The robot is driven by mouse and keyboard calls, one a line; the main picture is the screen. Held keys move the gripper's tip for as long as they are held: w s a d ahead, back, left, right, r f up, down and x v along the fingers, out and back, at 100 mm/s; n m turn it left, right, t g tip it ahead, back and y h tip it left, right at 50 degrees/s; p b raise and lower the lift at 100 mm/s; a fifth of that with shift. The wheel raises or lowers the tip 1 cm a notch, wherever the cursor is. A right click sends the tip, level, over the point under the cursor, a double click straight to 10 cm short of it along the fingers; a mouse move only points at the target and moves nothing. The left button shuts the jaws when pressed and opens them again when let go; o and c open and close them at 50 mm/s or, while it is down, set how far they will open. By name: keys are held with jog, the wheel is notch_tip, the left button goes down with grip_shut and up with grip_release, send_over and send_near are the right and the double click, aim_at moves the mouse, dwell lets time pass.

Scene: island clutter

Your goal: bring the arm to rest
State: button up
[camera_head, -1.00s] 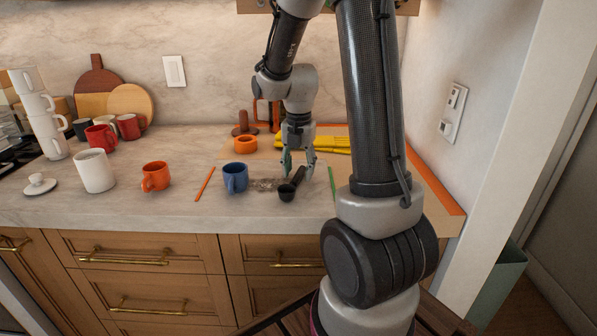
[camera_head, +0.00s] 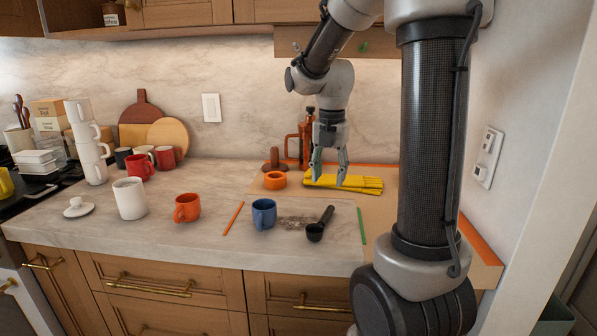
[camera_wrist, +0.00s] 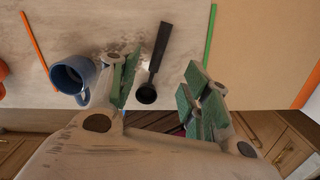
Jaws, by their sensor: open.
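My gripper (camera_head: 329,180) is open and empty, raised above the counter in front of the yellow cloth. In the wrist view, my gripper (camera_wrist: 160,95) has its green-padded fingers spread apart. A black scoop (camera_head: 318,228) lies on the counter below it, apart from the fingers; it also shows between the fingers in the wrist view (camera_wrist: 156,60). A blue mug (camera_head: 263,214) stands left of the scoop, and its open top shows in the wrist view (camera_wrist: 72,78).
An orange mug (camera_head: 187,208), a white canister (camera_head: 129,199) and a lid (camera_head: 78,207) stand left. Stacked white cups (camera_head: 88,140) are behind them. An orange strip (camera_head: 234,218) and a green strip (camera_head: 361,226) flank the mug and scoop. A yellow cloth (camera_head: 345,184) lies behind.

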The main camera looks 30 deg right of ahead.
jog(key=s+a+r+m+t, duration=0.2)
jog(key=s+a+m, duration=0.1)
jog(key=s+m, duration=0.6)
jog(key=s+a+r+m+t, duration=0.1)
jog(key=s+a+r+m, duration=0.2)
jog(key=s+m, duration=0.6)
jog(key=shift+s+m+t, duration=0.25)
jog(key=shift+m+t, duration=0.15)
jog(key=shift+m, duration=3.5)
